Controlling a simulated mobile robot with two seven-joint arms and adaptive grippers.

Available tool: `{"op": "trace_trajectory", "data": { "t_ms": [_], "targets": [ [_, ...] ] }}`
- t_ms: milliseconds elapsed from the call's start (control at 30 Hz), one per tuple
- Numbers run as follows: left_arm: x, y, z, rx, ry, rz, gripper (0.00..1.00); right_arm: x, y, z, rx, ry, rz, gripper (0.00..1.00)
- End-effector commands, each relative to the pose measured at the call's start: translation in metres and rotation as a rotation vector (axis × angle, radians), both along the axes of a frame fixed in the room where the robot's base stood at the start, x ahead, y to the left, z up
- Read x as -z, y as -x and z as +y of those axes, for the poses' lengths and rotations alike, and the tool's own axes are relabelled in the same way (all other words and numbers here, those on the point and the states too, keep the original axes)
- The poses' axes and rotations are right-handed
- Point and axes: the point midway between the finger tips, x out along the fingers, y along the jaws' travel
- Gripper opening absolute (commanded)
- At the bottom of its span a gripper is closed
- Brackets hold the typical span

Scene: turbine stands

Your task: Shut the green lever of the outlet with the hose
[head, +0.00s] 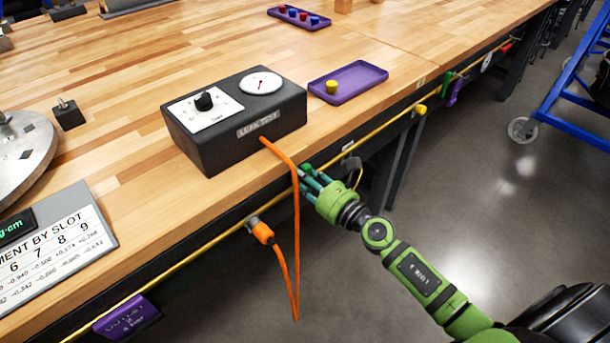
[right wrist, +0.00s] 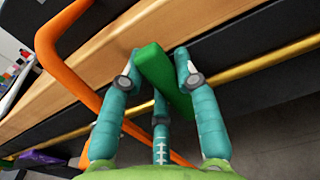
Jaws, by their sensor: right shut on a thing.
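The green lever (right wrist: 162,75) stands between the fingers of my right gripper (right wrist: 155,72) in the right wrist view. The gripper is shut on it. In the head view, my right gripper (head: 309,176) is at the bench's front edge, and only a bit of green shows at its fingertips. The orange hose (head: 296,235) leaves the black box, hangs past the gripper's fingers and loops up to an orange-ended outlet (head: 259,230) on the yellow pipe. The hose (right wrist: 62,68) also shows left of the gripper in the right wrist view. The lever's base is hidden. My left gripper is not in view.
The black leak test box (head: 235,118) sits on the bench near its edge. The yellow pipe (head: 180,275) runs under that edge, with other fittings (head: 420,108) farther right. A purple tray (head: 355,82) lies behind. The floor at right is open up to a blue cart (head: 580,95).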

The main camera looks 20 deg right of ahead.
Motion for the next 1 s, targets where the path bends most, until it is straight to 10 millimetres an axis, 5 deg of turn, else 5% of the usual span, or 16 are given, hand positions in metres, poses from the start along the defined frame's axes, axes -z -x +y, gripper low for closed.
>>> {"op": "trace_trajectory", "data": {
  "t_ms": [200, 233, 267, 667, 1000],
  "targets": [
    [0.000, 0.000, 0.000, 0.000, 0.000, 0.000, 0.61, -0.001, 0.000, 0.000, -0.001, 0.011, -0.005, 0.00],
    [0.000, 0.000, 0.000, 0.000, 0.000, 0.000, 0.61, -0.001, 0.000, 0.000, -0.001, 0.011, -0.005, 0.43],
    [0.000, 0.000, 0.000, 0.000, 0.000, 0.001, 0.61, -0.001, 0.000, 0.000, -0.001, 0.010, -0.005, 0.55],
    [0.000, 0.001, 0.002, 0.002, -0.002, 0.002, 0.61, 0.000, 0.003, -0.001, 0.000, 0.005, -0.001, 0.57],
    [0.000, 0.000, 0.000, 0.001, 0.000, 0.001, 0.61, 0.001, 0.054, -0.019, 0.001, 0.002, 0.002, 0.57]
  ]
}}
